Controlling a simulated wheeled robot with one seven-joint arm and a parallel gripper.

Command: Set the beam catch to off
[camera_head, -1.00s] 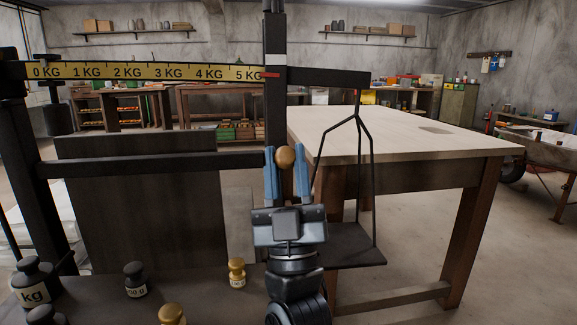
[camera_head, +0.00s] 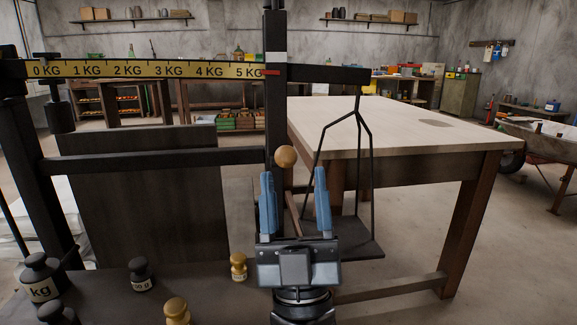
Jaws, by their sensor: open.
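The beam catch shows as a lever with a round wooden knob (camera_head: 286,156) in front of the dark post (camera_head: 276,110); its brown lower shaft (camera_head: 293,212) shows between my fingers. The knob stands above my fingertips, apart from them. My gripper (camera_head: 295,178) is open, with one blue finger on each side of the shaft and nothing held. The scale beam (camera_head: 150,71) runs across at the top with marks from 0 to 5 KG, and looks about level. I cannot read any on or off mark at the catch.
A hanging pan (camera_head: 355,240) is close on the right of my gripper. A wooden table (camera_head: 400,140) stands behind it. Several weights, including a brass one (camera_head: 239,267) and a dark one (camera_head: 140,274), stand at the lower left.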

